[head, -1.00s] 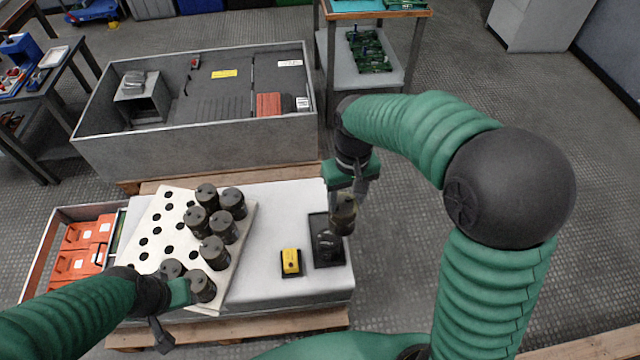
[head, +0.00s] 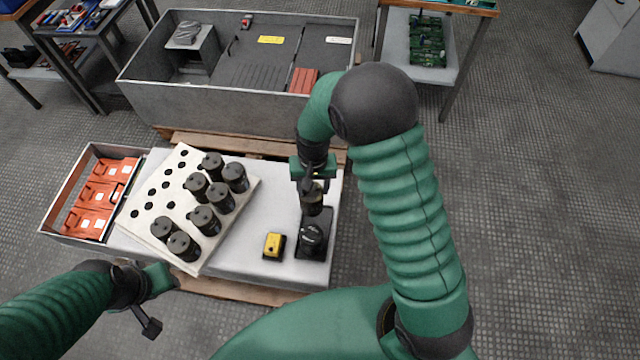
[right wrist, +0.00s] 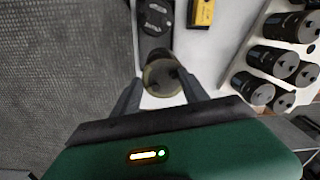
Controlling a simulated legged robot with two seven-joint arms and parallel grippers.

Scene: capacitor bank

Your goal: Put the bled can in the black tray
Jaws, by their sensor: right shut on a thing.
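My right gripper (head: 311,187) is shut on a dark can (head: 312,203), held upright above the far end of the black tray. The held can also shows between the fingers in the right wrist view (right wrist: 162,77). The black tray (head: 325,222) lies on the right side of the white bench top. Another dark can (head: 312,238) stands in the tray's near part; it also shows in the right wrist view (right wrist: 155,17). The gap below the held can is hidden in the head view. My left gripper (head: 163,306) is at the lower left, away from the cans, its jaw opening unclear.
A white perforated board (head: 152,222) holds several dark cans (head: 206,219). A yellow device (head: 273,244) sits just left of the tray. An orange-filled crate (head: 62,238) stands at the left. A large grey bin (head: 230,98) stands behind the bench.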

